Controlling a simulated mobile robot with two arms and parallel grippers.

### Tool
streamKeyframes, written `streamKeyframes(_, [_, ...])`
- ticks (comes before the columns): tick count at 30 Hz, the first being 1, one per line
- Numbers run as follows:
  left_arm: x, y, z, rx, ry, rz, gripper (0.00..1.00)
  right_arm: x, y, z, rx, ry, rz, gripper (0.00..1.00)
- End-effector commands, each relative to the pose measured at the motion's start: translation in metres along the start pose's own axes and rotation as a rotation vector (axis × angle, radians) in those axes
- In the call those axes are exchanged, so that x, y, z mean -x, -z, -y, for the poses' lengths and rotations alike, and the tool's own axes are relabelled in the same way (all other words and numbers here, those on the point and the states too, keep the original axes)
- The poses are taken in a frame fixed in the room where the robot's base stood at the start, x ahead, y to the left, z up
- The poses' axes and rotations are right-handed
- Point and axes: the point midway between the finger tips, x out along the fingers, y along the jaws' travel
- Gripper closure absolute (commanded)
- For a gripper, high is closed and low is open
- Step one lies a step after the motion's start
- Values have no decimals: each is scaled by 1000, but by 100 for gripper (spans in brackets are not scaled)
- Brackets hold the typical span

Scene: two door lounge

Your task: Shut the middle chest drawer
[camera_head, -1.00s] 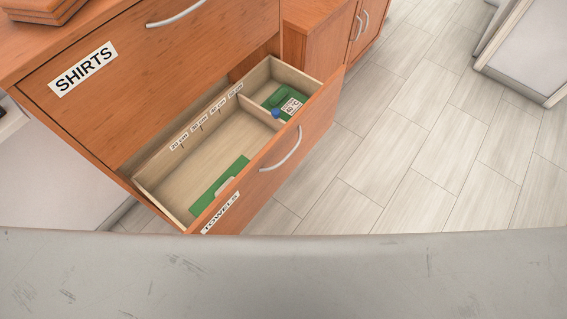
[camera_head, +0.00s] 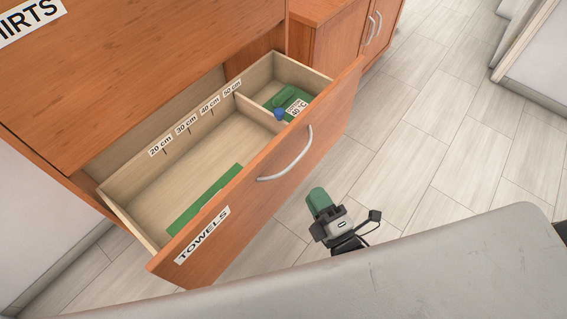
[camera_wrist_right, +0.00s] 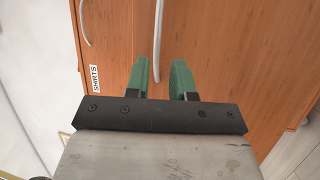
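The open chest drawer (camera_head: 335,112) has an orange wooden front with a TOWELS label (camera_head: 202,235) and a curved metal handle (camera_head: 289,160). It is pulled well out below the SHIRTS drawer (camera_head: 130,75), which is shut. My right gripper (camera_head: 320,200) is in front of the drawer front, to the right of the handle and apart from it in the head view. In the right wrist view its green fingers (camera_wrist_right: 166,72) are spread with nothing held. They point toward wooden fronts and a long handle (camera_wrist_right: 159,35). My left gripper is not in view.
Inside the drawer are a divider, centimetre marks, a green item (camera_head: 205,198) and a green piece with a blue knob (camera_head: 279,114). A cabinet (camera_head: 325,45) stands beside the chest. The tiled floor (camera_head: 430,130) to the right is clear.

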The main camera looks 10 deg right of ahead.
Motion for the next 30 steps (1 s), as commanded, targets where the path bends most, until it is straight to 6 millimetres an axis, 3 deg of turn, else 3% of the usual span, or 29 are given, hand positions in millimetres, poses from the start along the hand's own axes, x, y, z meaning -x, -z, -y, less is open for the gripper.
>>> streamKeyframes(18, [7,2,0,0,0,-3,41,-97,0,-3,3,-5,-1,77])
streamKeyframes(30, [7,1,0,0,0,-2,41,-107,0,-2,1,-2,0,77])
